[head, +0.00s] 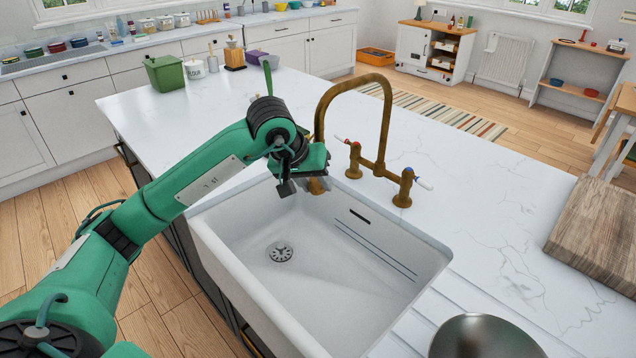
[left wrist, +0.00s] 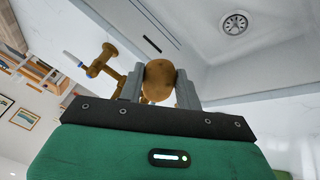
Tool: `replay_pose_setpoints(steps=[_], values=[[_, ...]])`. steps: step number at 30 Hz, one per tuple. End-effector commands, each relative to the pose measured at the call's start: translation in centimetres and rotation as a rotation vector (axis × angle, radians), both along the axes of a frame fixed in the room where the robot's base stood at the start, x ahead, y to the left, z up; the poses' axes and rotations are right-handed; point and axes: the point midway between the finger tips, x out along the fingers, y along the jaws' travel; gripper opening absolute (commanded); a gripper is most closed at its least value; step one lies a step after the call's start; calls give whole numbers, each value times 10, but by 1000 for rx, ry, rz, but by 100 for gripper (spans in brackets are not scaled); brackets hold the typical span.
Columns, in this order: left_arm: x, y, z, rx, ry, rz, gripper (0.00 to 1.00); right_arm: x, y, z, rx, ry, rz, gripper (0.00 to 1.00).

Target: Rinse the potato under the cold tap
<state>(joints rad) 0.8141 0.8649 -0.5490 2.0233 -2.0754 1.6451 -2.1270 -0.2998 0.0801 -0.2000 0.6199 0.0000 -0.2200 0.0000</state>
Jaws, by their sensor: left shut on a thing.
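My left gripper (head: 304,187) is over the back left corner of the white sink (head: 222,264), below the spout end of the brass tap (head: 386,112). It is shut on the brown potato (left wrist: 159,80), which sits between both fingers in the left wrist view. In the head view the potato (head: 318,186) shows only partly beside the fingers. The tap has a red-marked lever (head: 342,140) on the left and a blue-marked lever (head: 424,183) on the right. I see no water running. My right gripper is not in view.
The sink's drain (head: 280,253) is uncovered. A metal bowl (head: 482,338) stands at the front right and a wooden board (head: 598,235) lies at the right. A green bin (head: 165,73) stands at the worktop's far left.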

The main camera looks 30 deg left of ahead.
Motion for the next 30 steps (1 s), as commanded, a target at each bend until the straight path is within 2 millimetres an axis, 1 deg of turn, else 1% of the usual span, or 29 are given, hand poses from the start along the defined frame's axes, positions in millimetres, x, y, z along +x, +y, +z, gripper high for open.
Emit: replay_pose_setpoints(steps=[24, 30], values=[[-60, -24, -4, 1, -1, -1, 12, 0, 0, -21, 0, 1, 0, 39], [-71, -29, -6, 1, -1, -1, 12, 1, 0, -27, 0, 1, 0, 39]])
